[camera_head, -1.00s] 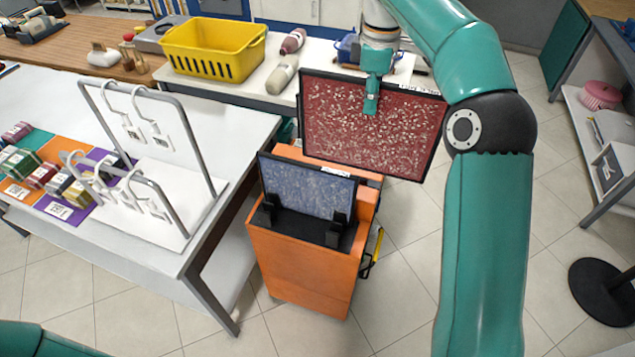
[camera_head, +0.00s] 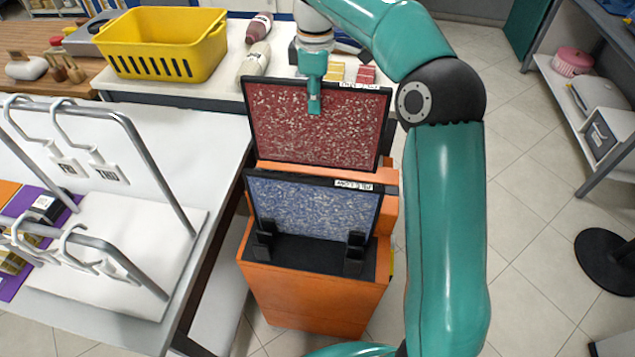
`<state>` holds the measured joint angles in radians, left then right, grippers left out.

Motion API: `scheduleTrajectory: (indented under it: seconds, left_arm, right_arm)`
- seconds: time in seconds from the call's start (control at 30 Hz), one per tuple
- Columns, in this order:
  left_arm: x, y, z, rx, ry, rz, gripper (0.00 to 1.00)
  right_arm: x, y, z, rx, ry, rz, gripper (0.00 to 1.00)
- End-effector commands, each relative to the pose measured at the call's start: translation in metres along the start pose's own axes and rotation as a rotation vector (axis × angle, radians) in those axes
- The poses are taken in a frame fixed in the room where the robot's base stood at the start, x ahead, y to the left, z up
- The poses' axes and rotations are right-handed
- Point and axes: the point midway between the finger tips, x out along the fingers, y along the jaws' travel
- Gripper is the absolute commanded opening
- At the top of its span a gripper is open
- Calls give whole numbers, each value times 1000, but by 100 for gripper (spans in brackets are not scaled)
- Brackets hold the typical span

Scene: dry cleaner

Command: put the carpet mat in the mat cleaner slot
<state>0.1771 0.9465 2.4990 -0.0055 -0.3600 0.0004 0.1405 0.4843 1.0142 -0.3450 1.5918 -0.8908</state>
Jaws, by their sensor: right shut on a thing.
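My right gripper (camera_head: 314,97) is shut on the top edge of a red speckled carpet mat (camera_head: 318,130) with a dark border. The mat hangs upright over the back part of the orange mat cleaner (camera_head: 312,295), behind a blue speckled mat (camera_head: 312,215). The blue mat stands in the cleaner's front, behind two black brackets. The red mat's lower edge is close to the orange top; I cannot tell whether it is in a slot. The slot behind the blue mat is largely hidden. My left gripper is not in view.
A white table with a metal hanger rack (camera_head: 125,140) stands close on the cleaner's left. Behind are a yellow basket (camera_head: 160,45) and bottles (camera_head: 256,58). The floor to the right is clear up to a black stand base (camera_head: 605,262) and a shelf.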

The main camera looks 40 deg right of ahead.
Motion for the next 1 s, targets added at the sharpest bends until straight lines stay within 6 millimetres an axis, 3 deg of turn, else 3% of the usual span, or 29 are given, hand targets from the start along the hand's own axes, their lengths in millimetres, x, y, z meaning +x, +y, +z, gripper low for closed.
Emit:
scheduleTrajectory:
  seconds: [0.17, 0.5, 0.77, 1.0]
  left_arm:
    - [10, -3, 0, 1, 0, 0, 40]
    - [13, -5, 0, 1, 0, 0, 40]
    - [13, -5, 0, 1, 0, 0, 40]
    - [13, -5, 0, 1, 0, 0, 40]
  right_arm:
    - [43, 1, 14, 24, -2, -2, 0]
    - [123, 2, 16, 29, -1, -2, 0]
    - [145, 3, 16, 29, 0, 0, 0]
    - [177, 3, 17, 29, -2, -1, 0]
